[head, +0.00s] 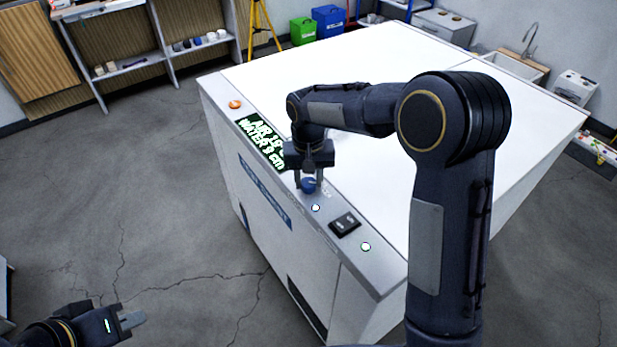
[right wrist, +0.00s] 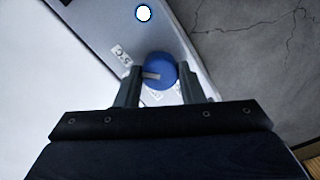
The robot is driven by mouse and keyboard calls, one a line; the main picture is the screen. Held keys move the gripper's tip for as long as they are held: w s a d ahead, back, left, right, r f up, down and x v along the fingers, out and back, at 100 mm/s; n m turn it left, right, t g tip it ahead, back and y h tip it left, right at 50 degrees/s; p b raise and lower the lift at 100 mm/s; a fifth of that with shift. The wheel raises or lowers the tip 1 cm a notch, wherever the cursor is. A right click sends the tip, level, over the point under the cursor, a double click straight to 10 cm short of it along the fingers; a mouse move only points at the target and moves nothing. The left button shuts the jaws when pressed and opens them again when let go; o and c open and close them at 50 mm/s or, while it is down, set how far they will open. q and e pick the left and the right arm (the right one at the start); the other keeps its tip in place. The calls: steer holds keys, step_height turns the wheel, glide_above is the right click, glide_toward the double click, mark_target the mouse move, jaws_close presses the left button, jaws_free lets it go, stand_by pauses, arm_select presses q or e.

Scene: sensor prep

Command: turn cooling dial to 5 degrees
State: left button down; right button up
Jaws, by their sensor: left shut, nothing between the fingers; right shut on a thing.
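The blue cooling dial (head: 309,185) sits on the grey control strip along the near edge of a large white cabinet (head: 350,60). My left gripper (head: 132,320) is shut and empty, low at the left over the floor. A green display (head: 262,140) on the strip reads AIR 1-something and WATER; its right part is hidden.
An orange button (head: 235,104) is at the strip's far end. A black switch (head: 344,224) and white round lights (head: 365,246) lie nearer. The cabinet top is clear. Cracked grey floor is open at left; shelves (head: 140,65) stand behind.

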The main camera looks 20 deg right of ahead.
mark_target(309, 182)
stand_by(0.5)
steer(key=o, duration=1)
steer(key=shift+r, duration=0.1)
step_height(309, 182, up, 8)
steer(key=shift+f, duration=0.15)
